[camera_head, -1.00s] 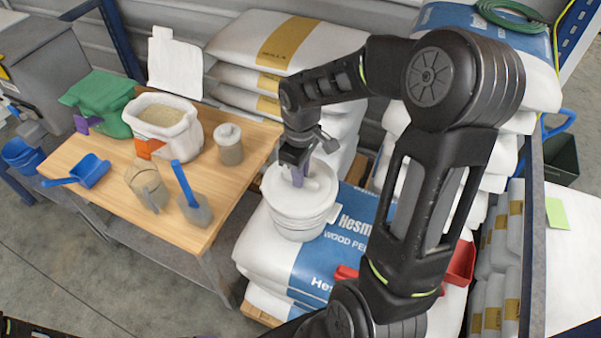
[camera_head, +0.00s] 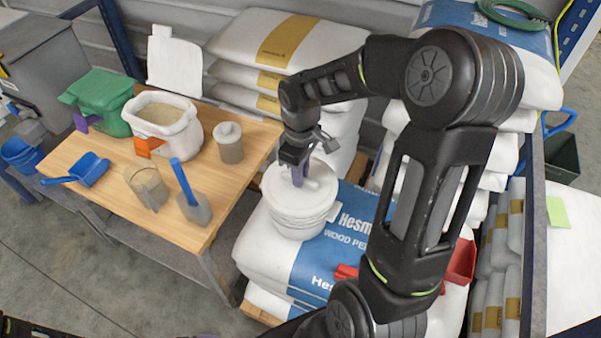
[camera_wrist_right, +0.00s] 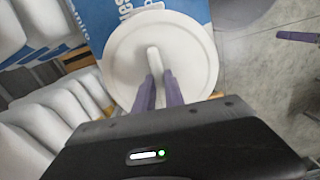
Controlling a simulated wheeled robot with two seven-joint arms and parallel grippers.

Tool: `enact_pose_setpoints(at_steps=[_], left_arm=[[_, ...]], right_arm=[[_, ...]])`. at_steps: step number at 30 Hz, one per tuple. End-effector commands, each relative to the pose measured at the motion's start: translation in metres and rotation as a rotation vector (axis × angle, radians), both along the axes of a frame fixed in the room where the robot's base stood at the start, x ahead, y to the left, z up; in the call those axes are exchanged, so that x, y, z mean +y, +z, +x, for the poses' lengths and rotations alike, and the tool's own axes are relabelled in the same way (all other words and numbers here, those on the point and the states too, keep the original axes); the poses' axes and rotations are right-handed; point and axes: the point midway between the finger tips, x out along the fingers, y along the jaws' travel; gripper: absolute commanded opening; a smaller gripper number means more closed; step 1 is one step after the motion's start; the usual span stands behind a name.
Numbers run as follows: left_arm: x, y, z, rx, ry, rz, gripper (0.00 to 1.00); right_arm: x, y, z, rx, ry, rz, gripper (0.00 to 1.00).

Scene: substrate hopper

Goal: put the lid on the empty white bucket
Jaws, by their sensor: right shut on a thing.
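The white bucket (camera_head: 297,220) stands upright on the stacked wood pellet bags, right of the wooden table. The round white lid (camera_head: 276,186) lies across the top of the bucket and looks about level; whether its rim is seated all round cannot be told. The lid (camera_wrist_right: 122,62) fills the middle of the right wrist view, with a raised bar handle (camera_wrist_right: 154,62) at its centre. My right gripper (camera_head: 298,178) is above the bucket with its purple fingers shut on the lid's handle. The fingers (camera_wrist_right: 160,90) also show in the wrist view. My left gripper is not in view.
A red scoop (camera_head: 461,262) lies right of the bucket, partly behind my right arm. Bag stacks stand behind.

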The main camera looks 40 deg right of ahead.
Motion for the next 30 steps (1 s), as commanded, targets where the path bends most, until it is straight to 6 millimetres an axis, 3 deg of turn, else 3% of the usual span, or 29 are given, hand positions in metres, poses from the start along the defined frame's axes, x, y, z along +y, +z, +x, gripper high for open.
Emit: enact_pose_setpoints(at_steps=[2, 3, 12, 22, 30], left_arm=[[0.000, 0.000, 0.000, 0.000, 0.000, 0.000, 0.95], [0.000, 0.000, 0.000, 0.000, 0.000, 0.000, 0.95], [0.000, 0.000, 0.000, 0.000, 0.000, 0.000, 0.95], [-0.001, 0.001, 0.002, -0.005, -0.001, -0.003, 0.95], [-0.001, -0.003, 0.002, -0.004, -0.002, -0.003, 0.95]], right_arm=[[0.000, 0.000, 0.000, 0.000, 0.000, 0.000, 0.00], [0.000, 0.000, 0.000, 0.000, 0.000, 0.000, 0.15], [0.000, 0.000, 0.000, 0.000, 0.000, 0.000, 0.39], [0.000, 0.001, 0.000, -0.001, 0.000, -0.001, 0.39], [0.000, 0.037, 0.002, -0.006, 0.001, -0.002, 0.39]])
